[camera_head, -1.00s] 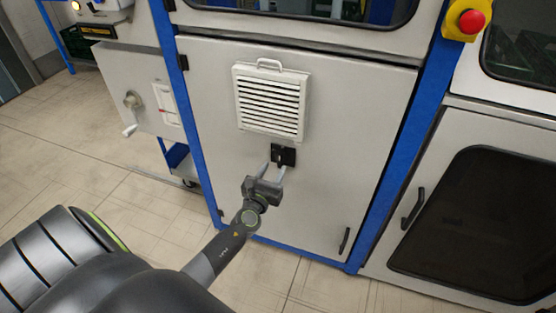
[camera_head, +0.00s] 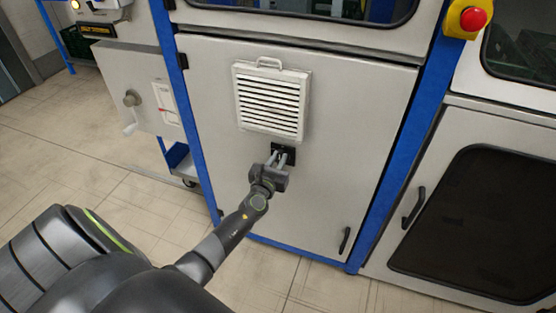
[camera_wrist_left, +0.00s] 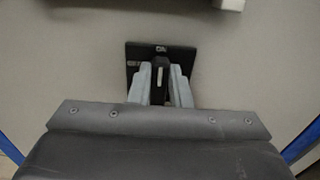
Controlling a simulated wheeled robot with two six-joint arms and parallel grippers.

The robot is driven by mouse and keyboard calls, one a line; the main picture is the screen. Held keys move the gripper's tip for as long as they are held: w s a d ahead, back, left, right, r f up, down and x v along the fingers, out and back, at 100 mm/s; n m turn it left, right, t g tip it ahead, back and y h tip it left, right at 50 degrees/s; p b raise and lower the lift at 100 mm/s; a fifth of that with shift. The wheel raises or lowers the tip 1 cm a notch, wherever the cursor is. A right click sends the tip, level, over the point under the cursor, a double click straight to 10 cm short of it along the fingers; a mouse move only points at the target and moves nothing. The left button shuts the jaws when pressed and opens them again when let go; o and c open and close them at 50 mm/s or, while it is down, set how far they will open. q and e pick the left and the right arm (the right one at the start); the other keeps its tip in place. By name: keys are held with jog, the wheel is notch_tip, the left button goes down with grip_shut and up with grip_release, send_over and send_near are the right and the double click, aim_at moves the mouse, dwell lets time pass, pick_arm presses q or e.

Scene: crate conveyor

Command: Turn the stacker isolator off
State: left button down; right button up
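The stacker isolator is a black square plate (camera_head: 290,150) with a black knob, on the grey cabinet door just below the white louvred vent. In the left wrist view the plate (camera_wrist_left: 185,60) has small white lettering, and its knob (camera_wrist_left: 160,73) carries a pale line that stands upright in the picture. My left gripper (camera_head: 279,158) is at the isolator. In the left wrist view its two grey fingers (camera_wrist_left: 161,80) lie close along both sides of the knob and appear shut on it. The gripper body hides the knob's lower part. My right gripper is not in view.
The white vent (camera_head: 270,100) with a top handle sits just above the isolator. A blue frame post (camera_head: 400,165) and a door handle (camera_head: 344,240) are to the right. A red emergency stop (camera_head: 472,19) is at upper right. A grey box with a crank (camera_head: 131,98) is at left.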

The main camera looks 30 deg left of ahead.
pick_arm(q)
jog(key=shift+f+n, duration=0.1)
jog(key=shift+n, duration=0.2)
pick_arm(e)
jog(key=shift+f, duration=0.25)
pick_arm(q)
jog(key=shift+s+a+f+n+b, duration=0.1)
jog(key=shift+a+n+b, duration=0.1)
jog(key=shift+n+b, duration=0.7)
jog(key=shift+s+a+f+n+b, duration=0.1)
jog(key=shift+a+f+n+b, duration=0.2)
jog(key=shift+n+b, duration=1.65)
jog(key=shift+a+f+n+b, duration=0.25)
jog(key=shift+n+b, duration=0.45)
jog(key=shift+n, duration=2.55)
jog(key=shift+s+a+f+n+b, duration=0.1)
jog(key=shift+a+f+n+b, duration=0.15)
jog(key=shift+n+b, duration=1.7)
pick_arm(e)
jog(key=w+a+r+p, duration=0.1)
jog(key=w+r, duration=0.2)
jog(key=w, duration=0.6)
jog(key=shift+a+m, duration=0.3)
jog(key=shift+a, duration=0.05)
pick_arm(q)
jog(key=shift+n, duration=0.65)
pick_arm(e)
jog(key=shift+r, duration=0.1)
